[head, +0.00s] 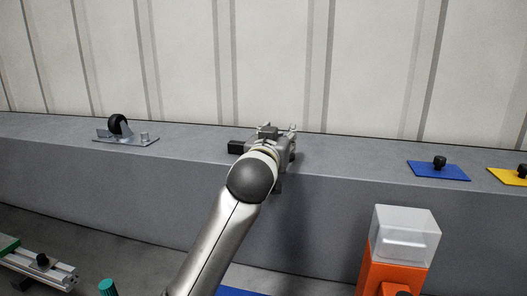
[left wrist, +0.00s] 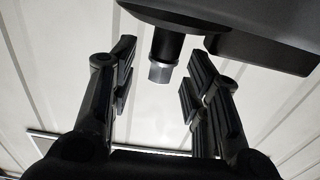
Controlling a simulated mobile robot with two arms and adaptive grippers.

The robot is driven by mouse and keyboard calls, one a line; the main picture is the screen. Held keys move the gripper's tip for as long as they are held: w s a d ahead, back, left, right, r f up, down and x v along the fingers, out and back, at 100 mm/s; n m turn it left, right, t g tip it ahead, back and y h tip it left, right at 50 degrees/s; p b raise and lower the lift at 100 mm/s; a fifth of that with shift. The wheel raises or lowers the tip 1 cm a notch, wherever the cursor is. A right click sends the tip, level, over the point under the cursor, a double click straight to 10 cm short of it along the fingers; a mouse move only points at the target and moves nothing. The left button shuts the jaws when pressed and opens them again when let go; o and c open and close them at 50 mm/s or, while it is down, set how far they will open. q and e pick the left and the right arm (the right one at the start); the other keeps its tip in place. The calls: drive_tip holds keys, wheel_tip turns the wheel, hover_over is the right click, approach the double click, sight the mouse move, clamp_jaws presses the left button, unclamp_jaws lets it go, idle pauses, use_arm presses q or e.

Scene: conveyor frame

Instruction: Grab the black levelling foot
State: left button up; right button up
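In the left wrist view a black cylindrical piece with a grey metal end (left wrist: 164,56) hangs between my left gripper's fingers (left wrist: 158,92), below a dark slab. It may be the black levelling foot; I cannot tell for sure. The fingers stand apart on both sides of it, with gaps. In the head view my left gripper (head: 272,142) is over the grey ledge (head: 340,155), and its wrist hides what is at its fingertips. A black block (head: 238,147) shows just left of it. My right gripper is not in view.
On the ledge a caster on a metal plate (head: 128,136) is at the left; a blue plate (head: 425,170) and a yellow plate (head: 505,177), each with a black knob, are at the right. An orange stand with a clear cover (head: 405,235) is in front. A conveyor frame (head: 35,268) is lower left.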

use_arm(q)
clamp_jaws()
drive_tip(key=shift+r, duration=0.1)
